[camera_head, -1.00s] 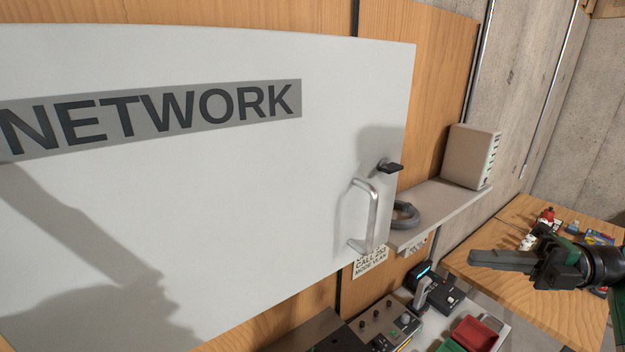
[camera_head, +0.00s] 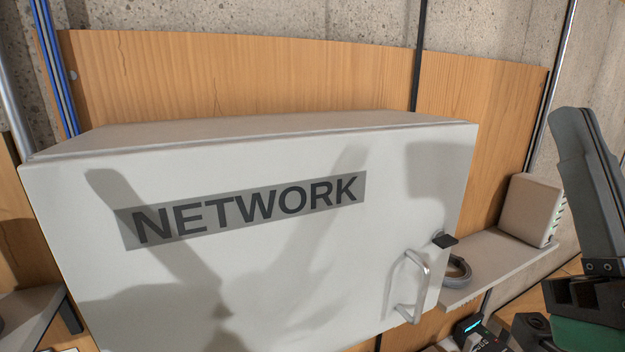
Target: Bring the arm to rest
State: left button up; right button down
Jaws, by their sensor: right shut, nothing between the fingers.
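My right gripper (camera_head: 588,190) stands at the right edge of the head view, close to the camera. Its dark fingers point up and are shut with nothing between them. It is apart from the grey cabinet marked NETWORK (camera_head: 300,285), whose door is closed in front of me. My left gripper is not in view. Arm-shaped shadows fall across the cabinet door.
The cabinet has a metal handle (camera_head: 424,285) and a dark latch (camera_head: 445,240) at its right side. A shelf (camera_head: 490,262) to the right holds a beige box (camera_head: 530,209) and a grey coil (camera_head: 458,270). A wooden board (camera_head: 250,75) is behind.

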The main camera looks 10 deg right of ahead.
jog(key=a+y, duration=0.1)
jog(key=a+f+n+y, duration=0.1)
jog(key=y, duration=0.1)
jog(key=a+n+g+y, duration=0.1)
jog(key=a+y, duration=0.1)
jog(key=shift+s+f, duration=0.35)
dwell(0.4)
